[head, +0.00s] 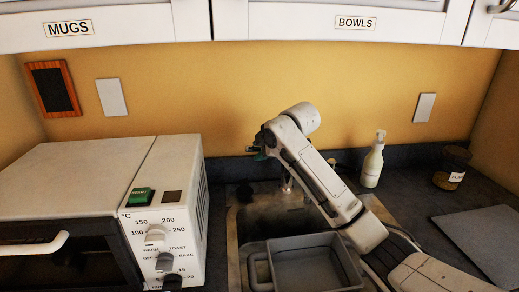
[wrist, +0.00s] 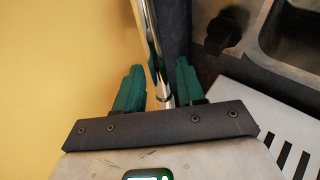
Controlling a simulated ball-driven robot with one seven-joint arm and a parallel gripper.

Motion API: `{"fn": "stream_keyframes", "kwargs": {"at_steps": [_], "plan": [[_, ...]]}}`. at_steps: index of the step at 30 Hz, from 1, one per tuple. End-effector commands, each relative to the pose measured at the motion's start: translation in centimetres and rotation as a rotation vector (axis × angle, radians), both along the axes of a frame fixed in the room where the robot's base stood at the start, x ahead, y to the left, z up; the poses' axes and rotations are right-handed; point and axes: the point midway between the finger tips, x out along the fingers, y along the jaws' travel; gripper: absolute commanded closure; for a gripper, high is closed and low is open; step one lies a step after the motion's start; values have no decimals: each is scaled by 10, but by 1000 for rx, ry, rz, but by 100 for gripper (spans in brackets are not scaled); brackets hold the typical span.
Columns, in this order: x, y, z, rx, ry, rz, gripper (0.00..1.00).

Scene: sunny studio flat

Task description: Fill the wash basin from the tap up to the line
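The grey rectangular wash basin (head: 292,242) sits in the metal sink (head: 233,238), with a loop handle on its left side. Its inside looks plain grey; I cannot make out a line or any water. The chrome tap (wrist: 154,45) shows in the wrist view as a slim upright pipe. A small part of it shows in the head view (head: 287,186), mostly hidden by my arm. My gripper (wrist: 158,86) is open, its green fingers apart with the pipe showing between them. In the head view my gripper (head: 259,150) is high at the back of the sink, partly hidden.
A white toaster oven (head: 166,225) stands close left of the sink. A grey board (head: 488,240) lies on the right counter. Cupboards (head: 350,22) hang overhead.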

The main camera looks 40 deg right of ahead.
Motion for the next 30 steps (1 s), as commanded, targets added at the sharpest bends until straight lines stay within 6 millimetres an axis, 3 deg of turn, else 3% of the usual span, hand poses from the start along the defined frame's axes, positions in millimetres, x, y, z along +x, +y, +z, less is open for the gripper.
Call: {"fn": "stream_keyframes", "kwargs": {"at_steps": [11, 23, 30], "plan": [[4, 0, -4, 0, 0, 0, 61], [4, 0, -5, 0, 0, 0, 98], [4, 0, -5, 0, 1, 0, 100]]}}
